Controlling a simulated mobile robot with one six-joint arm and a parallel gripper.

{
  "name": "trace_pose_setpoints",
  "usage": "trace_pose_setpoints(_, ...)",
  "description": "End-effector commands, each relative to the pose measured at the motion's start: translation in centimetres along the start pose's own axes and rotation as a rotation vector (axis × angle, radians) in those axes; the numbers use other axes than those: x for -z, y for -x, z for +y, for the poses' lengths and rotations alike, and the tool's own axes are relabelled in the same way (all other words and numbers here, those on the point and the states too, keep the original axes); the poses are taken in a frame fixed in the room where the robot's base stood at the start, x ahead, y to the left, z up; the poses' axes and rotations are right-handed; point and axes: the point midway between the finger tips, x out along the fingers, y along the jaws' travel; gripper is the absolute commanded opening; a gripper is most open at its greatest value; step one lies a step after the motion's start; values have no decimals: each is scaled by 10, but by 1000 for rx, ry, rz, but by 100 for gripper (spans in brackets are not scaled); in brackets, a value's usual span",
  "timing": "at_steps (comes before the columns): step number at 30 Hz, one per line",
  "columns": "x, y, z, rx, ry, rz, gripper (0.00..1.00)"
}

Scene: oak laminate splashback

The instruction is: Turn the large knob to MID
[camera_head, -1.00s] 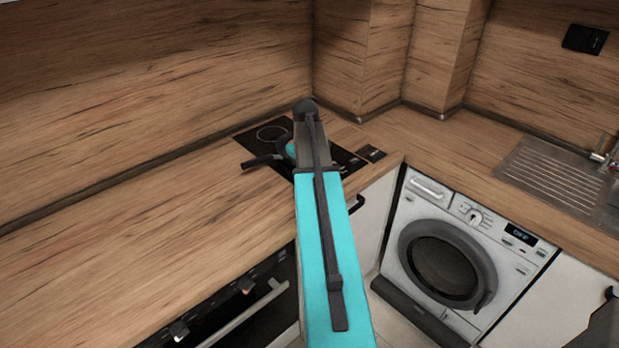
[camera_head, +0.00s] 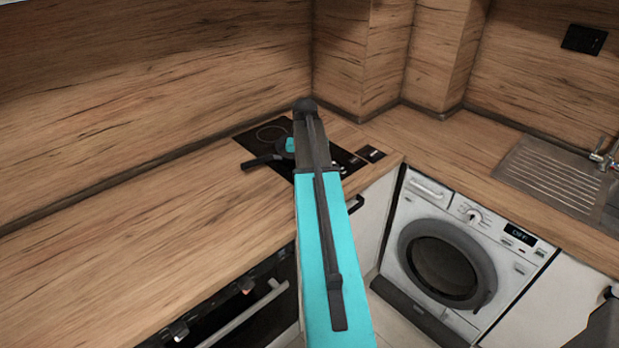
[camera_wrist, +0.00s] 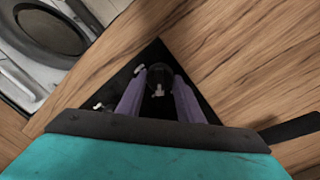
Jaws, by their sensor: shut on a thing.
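The large knob (camera_wrist: 159,92) is a dark round knob with a small pale mark, seen in the wrist view on a black panel. My gripper (camera_wrist: 160,79) has its two purple fingers on either side of the knob and is shut on it. In the head view my teal arm reaches over the black hob (camera_head: 258,128) and hides the knob and fingertips. I cannot read any position labels around the knob.
A dark handle-like bar (camera_head: 263,160) sticks out over the counter left of my arm. A sink drainer (camera_head: 555,175) lies further right. The wooden counter (camera_head: 150,240) at left is clear.

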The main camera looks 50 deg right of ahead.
Motion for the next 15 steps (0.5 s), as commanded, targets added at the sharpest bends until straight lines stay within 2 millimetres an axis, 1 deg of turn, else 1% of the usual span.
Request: trace_pose_setpoints(15, 2, 1, 2, 0, -486, -24, 11)
